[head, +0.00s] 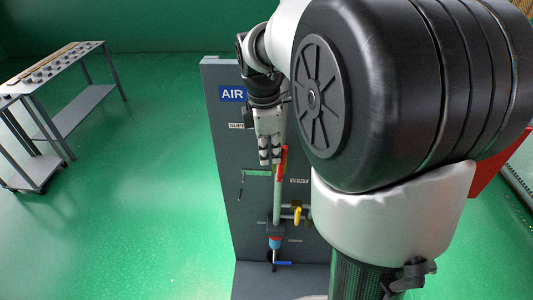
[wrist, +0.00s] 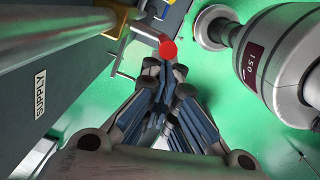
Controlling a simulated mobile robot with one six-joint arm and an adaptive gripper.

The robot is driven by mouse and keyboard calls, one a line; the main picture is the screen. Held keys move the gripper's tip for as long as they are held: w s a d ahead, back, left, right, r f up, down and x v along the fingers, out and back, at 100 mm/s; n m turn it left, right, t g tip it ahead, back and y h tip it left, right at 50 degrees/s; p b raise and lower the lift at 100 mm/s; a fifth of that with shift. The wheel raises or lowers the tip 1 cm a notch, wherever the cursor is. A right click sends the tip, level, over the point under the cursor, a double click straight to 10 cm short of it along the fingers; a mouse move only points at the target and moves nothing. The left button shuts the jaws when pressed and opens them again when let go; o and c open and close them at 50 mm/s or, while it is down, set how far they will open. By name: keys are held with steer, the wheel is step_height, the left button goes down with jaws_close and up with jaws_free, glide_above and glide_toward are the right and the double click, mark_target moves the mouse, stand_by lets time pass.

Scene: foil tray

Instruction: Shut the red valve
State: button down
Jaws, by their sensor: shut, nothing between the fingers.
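The red valve's handle (head: 281,165) shows in the head view as a narrow red lever. It stands upright, roughly along the vertical pipe (head: 277,205) on the grey panel. My gripper (head: 269,161) hangs fingers down just left of the red handle's upper part, and its fingers are shut and empty. In the wrist view a round red end (wrist: 168,50) of the handle shows just beyond my shut fingertips (wrist: 165,72). I cannot tell whether they touch.
The grey panel (head: 226,130) carries a blue AIR sign (head: 232,93), a green handle (head: 257,173), a yellow handle (head: 297,213) and a blue handle (head: 284,263). A grey bench (head: 85,103) and a cart (head: 35,172) stand at left. The green floor between is clear.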

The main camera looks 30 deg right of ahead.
mark_target(284, 158)
steer(key=s+d+t+y+b, duration=0.2)
steer(key=d+y, duration=0.1)
steer(key=shift+d, duration=0.1)
steer(key=s+d+f+t+y+b, duration=0.3)
steer(key=d+y+b, duration=0.1)
steer(key=b, duration=0.7)
steer(key=shift+s+d+f, duration=0.3)
steer(key=shift+s+d, duration=0.1)
steer(key=shift+d, duration=0.35)
step_height(284, 158, up, 10)
stand_by(0.4)
stand_by(0.4)
